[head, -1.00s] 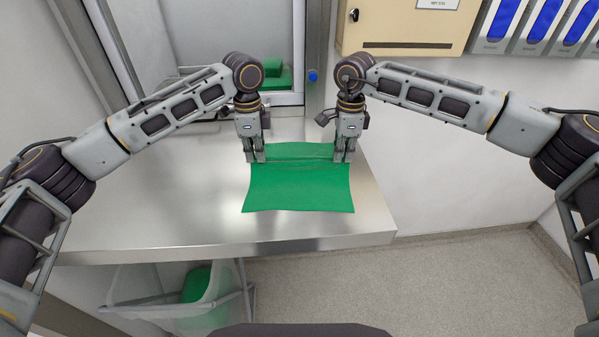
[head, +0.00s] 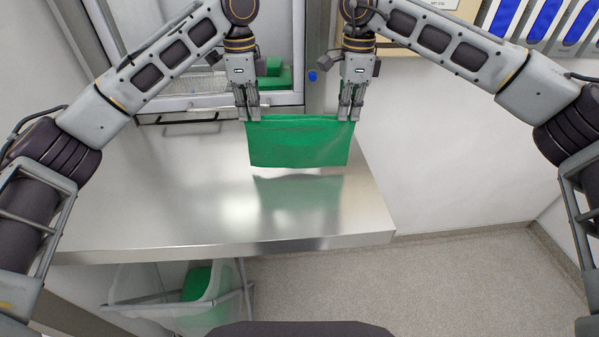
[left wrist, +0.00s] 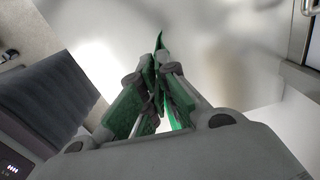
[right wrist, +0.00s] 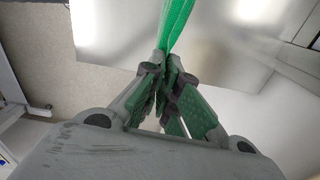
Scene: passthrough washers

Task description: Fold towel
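The green towel (head: 299,143) hangs in the head view from both grippers, stretched between them above the steel table. Its lower edge is clear of the tabletop, and its reflection shows below. My left gripper (head: 247,118) is shut on the towel's upper left corner. My right gripper (head: 350,118) is shut on its upper right corner. In the left wrist view a small piece of towel (left wrist: 160,45) sticks out past the closed fingertips. In the right wrist view the towel (right wrist: 175,22) runs away from the fingertips as a narrow green band.
The steel table (head: 170,200) is bare below the towel. A pass-through opening with green folded cloth (head: 277,75) is behind the left gripper. A bin holding something green (head: 197,284) is below the table's front edge. A wall stands to the right.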

